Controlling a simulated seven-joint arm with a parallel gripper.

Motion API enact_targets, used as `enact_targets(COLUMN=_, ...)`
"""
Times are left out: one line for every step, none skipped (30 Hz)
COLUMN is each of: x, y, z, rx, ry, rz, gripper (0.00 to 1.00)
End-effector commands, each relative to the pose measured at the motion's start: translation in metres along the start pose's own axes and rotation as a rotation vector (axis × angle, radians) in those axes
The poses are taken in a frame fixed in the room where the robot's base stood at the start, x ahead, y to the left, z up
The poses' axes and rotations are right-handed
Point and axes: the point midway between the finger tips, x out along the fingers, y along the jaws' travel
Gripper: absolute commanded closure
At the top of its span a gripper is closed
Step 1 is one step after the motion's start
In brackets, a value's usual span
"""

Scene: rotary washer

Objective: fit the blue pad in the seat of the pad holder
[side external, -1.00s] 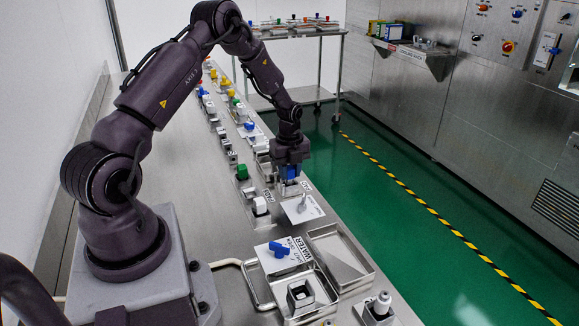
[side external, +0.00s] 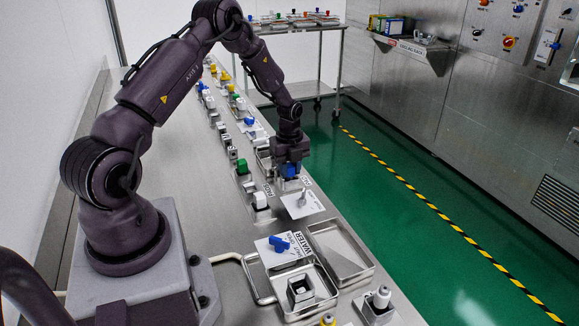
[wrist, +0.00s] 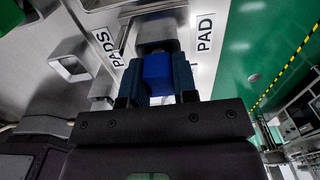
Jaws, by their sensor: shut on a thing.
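The blue pad (wrist: 157,75) is between the two fingers of my gripper (wrist: 158,80) in the wrist view. My gripper is shut on it. In the side view the blue pad (side external: 291,171) shows just under my gripper, over a small metal holder (side external: 288,184) beside the PAD label. In the wrist view, a grey part, apparently of the pad holder (wrist: 155,46), lies just beyond the pad. The pad and fingers hide most of the seat. I cannot tell whether the pad touches the seat or is inside it.
An empty square metal socket (wrist: 74,66) is by the PADS label. In the side view, a green block (side external: 242,167) and a white block (side external: 260,200) stand close by. A white plate (side external: 301,204) with a grey knob, and steel trays (side external: 340,250), are nearer the camera.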

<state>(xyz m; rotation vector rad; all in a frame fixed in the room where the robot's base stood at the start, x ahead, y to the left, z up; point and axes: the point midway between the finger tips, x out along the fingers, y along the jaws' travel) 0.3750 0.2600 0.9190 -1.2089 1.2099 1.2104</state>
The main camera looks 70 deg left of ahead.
Motion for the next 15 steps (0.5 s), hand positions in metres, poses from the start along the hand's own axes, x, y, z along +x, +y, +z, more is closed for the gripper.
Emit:
enact_targets(x=0.0008, y=-0.0001, z=0.0001, rx=0.0, ry=0.0, rz=-0.001, gripper=0.97)
enact_targets(x=0.0012, y=-0.0001, z=0.0001, rx=0.0, ry=0.0, rz=-0.001, gripper=0.97)
enact_targets(x=0.0018, y=-0.0002, z=0.0002, rx=0.0, ry=0.0, rz=-0.001, gripper=0.97)
enact_targets(x=0.0022, y=-0.0002, z=0.0002, rx=0.0, ry=0.0, rz=-0.001, gripper=0.97)
enact_targets(x=0.0018, y=-0.0003, z=0.0002, rx=0.0, ry=-0.001, rz=-0.001, gripper=0.97)
enact_targets(x=0.0018, y=-0.0003, z=0.0002, rx=0.0, ry=-0.001, rz=-0.001, gripper=0.97)
enact_targets(x=0.0018, y=-0.0003, z=0.0003, rx=0.0, ry=-0.001, rz=-0.001, gripper=0.97)
enact_targets(x=0.0017, y=-0.0003, z=0.0003, rx=0.0, ry=-0.001, rz=-0.001, gripper=0.97)
enact_targets(x=0.0017, y=-0.0003, z=0.0003, rx=0.0, ry=-0.001, rz=-0.001, gripper=0.97)
enact_targets(x=0.0017, y=-0.0003, z=0.0003, rx=0.0, ry=-0.001, rz=-0.001, gripper=0.97)
enact_targets(x=0.0017, y=-0.0003, z=0.0003, rx=0.0, ry=-0.001, rz=-0.001, gripper=0.67)
enact_targets(x=0.0017, y=-0.0003, z=0.0003, rx=0.0, ry=-0.001, rz=-0.001, gripper=0.57)
enact_targets(x=0.0017, y=-0.0003, z=0.0003, rx=0.0, ry=-0.001, rz=-0.001, gripper=0.5)
enact_targets(x=0.0017, y=-0.0003, z=0.0003, rx=0.0, ry=-0.001, rz=-0.001, gripper=0.44)
enact_targets(x=0.0017, y=-0.0003, z=0.0003, rx=0.0, ry=-0.001, rz=-0.001, gripper=0.44)
